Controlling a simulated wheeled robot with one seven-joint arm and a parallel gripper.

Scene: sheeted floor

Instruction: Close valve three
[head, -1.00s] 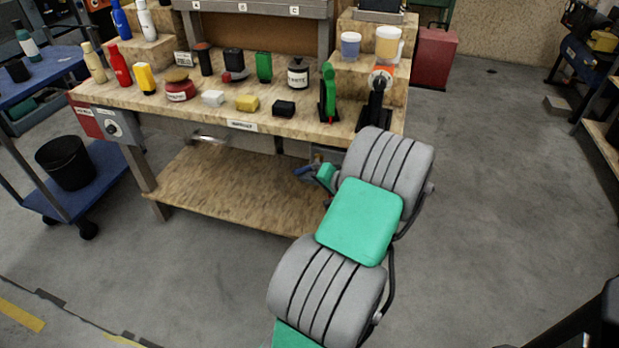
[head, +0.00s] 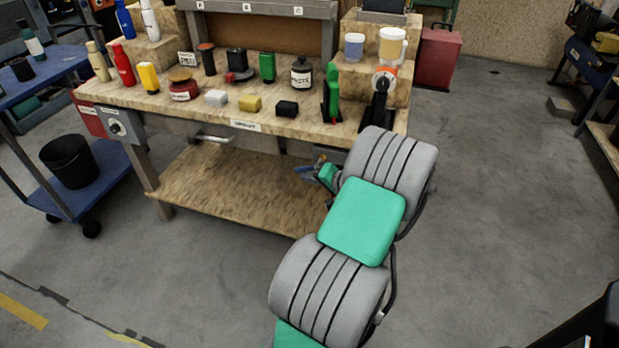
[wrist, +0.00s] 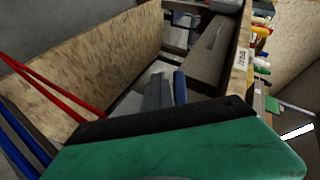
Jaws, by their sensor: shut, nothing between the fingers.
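I cannot make out a valve marked three in either view. In the head view my gripper (head: 304,171) is small and partly hidden behind my arm. It is low beside the right part of the workbench (head: 215,113), below the top and above the lower shelf. In the wrist view my gripper (wrist: 167,88) shows blue-grey fingers close together, with nothing seen between them. A grey box with a round dial (head: 116,127) is on the bench's front left, far from my gripper.
A blue cart (head: 62,193) with a black bin (head: 68,160) stands at the left. Red bars (wrist: 50,92) cross the wrist view's left side.

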